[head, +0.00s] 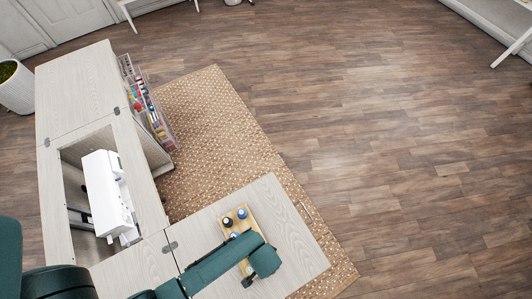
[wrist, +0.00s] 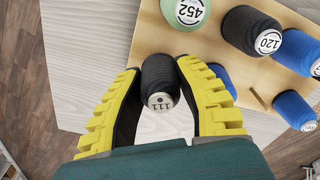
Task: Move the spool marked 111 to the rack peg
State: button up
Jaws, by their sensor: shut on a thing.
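In the wrist view, the dark spool marked 111 (wrist: 160,88) sits between the yellow-padded fingers of my gripper (wrist: 162,72). The fingers are shut on it and its label faces the camera. The wooden spool rack (wrist: 157,38) lies beyond it, and the far end of the spool overlaps the board's edge in the picture; I cannot tell whether they touch. A bare peg (wrist: 257,101) sticks up from the rack, to the right of my gripper. In the head view, my arm covers part of the rack (head: 253,225).
The rack bears a green spool marked 452 (wrist: 190,10), a dark spool marked 120 (wrist: 252,30) and several blue spools (wrist: 295,108). The pale tabletop (head: 285,240) is clear right of the rack. A white sewing machine (head: 108,195) stands in the cabinet opening at left.

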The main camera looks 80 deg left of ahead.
jog(key=o, duration=0.9)
jog(key=shift+c, duration=0.2)
notch_tip(320, 180, up, 12)
